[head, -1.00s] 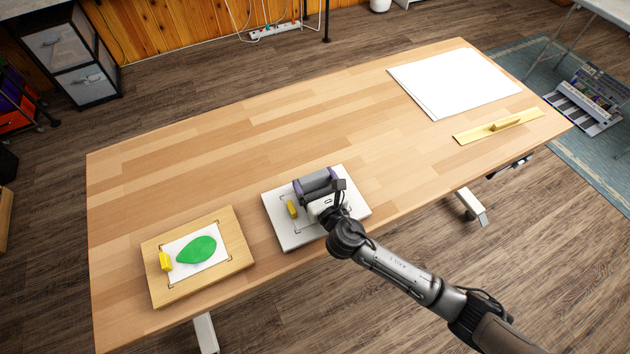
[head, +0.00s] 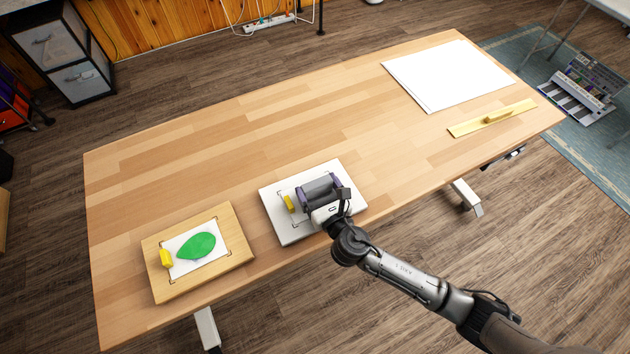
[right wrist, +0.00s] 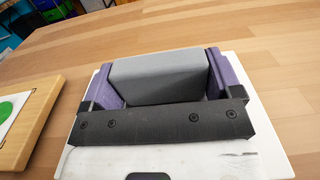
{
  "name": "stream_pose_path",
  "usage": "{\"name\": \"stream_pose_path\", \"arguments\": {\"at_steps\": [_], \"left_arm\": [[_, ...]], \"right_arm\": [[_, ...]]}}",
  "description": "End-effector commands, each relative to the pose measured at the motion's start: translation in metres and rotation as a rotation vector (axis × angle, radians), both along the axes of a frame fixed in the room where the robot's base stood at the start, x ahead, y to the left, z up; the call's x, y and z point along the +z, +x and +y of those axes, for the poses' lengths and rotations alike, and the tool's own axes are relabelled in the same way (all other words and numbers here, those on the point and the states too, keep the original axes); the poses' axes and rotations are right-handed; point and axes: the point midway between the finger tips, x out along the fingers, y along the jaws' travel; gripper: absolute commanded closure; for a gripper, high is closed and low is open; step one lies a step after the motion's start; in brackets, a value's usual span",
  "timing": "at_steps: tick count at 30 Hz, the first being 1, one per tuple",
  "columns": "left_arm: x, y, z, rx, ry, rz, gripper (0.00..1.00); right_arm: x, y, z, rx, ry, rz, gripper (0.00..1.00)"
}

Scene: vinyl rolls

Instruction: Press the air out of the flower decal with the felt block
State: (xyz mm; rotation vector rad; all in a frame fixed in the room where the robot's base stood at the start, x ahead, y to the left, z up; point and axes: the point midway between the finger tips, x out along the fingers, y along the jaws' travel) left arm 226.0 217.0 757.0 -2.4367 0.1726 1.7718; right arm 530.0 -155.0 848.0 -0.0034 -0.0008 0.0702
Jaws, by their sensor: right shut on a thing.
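My right gripper (head: 320,188) is shut on a grey felt block (right wrist: 160,75), gripped between its two purple fingers. It is low over the white board (head: 278,225); whether the block touches the board I cannot tell. The flower decal is not visible in either view; the block and gripper cover much of the board's middle. Dark corner marks and a small yellow piece (head: 290,204) show on the board left of the gripper. My left gripper is not in view.
Left of the white board, a wooden board (head: 160,287) holds a white sheet with a green leaf shape (head: 197,246) and a yellow piece (head: 166,258). White sheets (head: 450,75) and a yellow bar with a handle (head: 493,118) lie far right. The table's middle is clear.

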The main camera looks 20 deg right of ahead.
Motion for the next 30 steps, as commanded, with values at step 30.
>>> {"name": "stream_pose_path", "arguments": {"at_steps": [30], "left_arm": [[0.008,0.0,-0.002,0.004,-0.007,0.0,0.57]], "right_arm": [[-0.001,-0.031,-0.002,0.0,-0.001,0.002,0.58]]}}
